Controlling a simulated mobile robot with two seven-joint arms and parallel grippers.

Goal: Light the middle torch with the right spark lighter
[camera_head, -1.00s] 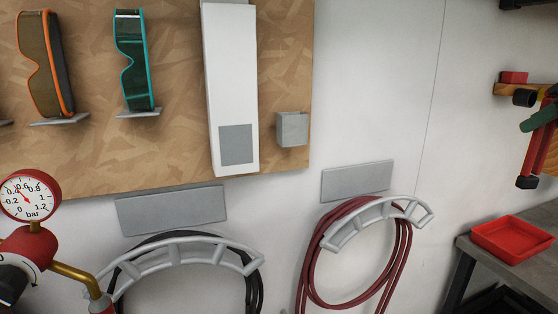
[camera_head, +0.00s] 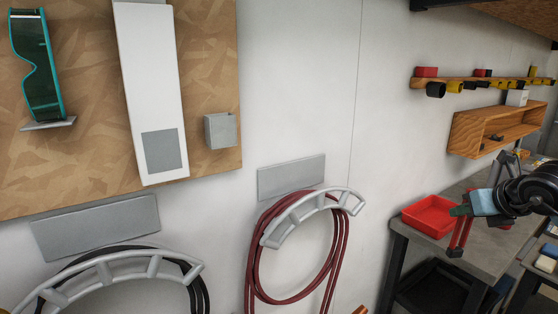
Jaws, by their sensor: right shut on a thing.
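My right gripper (camera_head: 476,203) is at the right edge, its arm coming in from the right. It is shut on a red spark lighter (camera_head: 466,233) with a dark end, which hangs down from the pale blue-green fingers. In the picture the lighter shows just right of the red tray, in front of the grey bench; the gap in depth is hard to judge. The middle torch is not recognisable in view. My left gripper is not in view.
A red tray (camera_head: 428,217) stands on the grey bench (camera_head: 398,232). A wooden rail (camera_head: 455,82) with dark and yellow pieces and an open wooden box (camera_head: 468,133) are on the wall. A red hose (camera_head: 252,262) and a black hose (camera_head: 203,296) hang left.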

